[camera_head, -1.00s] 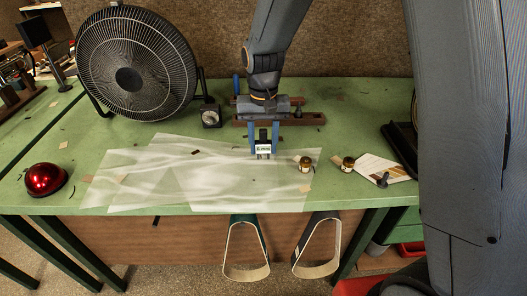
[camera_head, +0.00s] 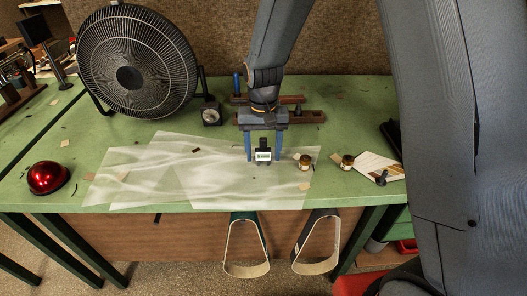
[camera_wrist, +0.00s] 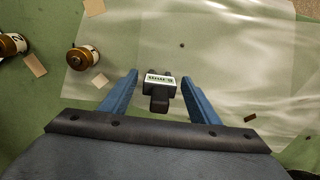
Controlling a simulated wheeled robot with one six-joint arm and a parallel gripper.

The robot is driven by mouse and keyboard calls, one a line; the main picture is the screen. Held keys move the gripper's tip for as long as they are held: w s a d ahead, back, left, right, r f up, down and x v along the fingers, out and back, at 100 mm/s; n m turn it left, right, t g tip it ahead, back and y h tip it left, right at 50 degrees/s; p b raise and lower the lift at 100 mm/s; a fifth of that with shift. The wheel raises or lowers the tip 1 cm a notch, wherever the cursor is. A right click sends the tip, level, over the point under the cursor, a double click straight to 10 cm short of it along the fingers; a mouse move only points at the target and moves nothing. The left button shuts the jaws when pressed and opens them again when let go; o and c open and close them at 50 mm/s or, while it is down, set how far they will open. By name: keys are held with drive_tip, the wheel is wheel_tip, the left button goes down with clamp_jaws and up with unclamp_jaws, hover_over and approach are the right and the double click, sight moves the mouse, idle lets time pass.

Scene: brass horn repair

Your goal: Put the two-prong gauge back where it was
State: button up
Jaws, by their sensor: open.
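The two-prong gauge (camera_head: 263,156) is a small black piece with a white printed label. It is at the right part of the translucent sheets (camera_head: 150,185) on the green bench. My gripper (camera_head: 263,160) is open, with one blue finger on each side of the gauge. In the wrist view the gauge (camera_wrist: 160,82) sits between the fingertips (camera_wrist: 160,73), with a visible gap on both sides. Its prongs are hard to make out. I cannot tell whether its underside touches the sheet.
A card (camera_head: 378,166) lies further right. A brown wooden fixture (camera_head: 305,117) is behind my gripper. A black fan (camera_head: 137,62) and a red dome (camera_head: 47,178) are left. The sheets' left part is mostly clear.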

wheel_tip(320, 180, up, 12)
drive_tip(key=b, duration=0.3)
drive_tip(key=shift+r, duration=0.15)
drive_tip(key=s+d+f, duration=0.4)
drive_tip(key=s+d, duration=0.3)
drive_tip(key=s+d+f+t, duration=0.1)
drive_tip(key=s+d+f, duration=0.3)
drive_tip(key=s+d, duration=0.3)
drive_tip(key=shift+s+d, duration=0.4)
drive_tip(key=shift+d, duration=0.15)
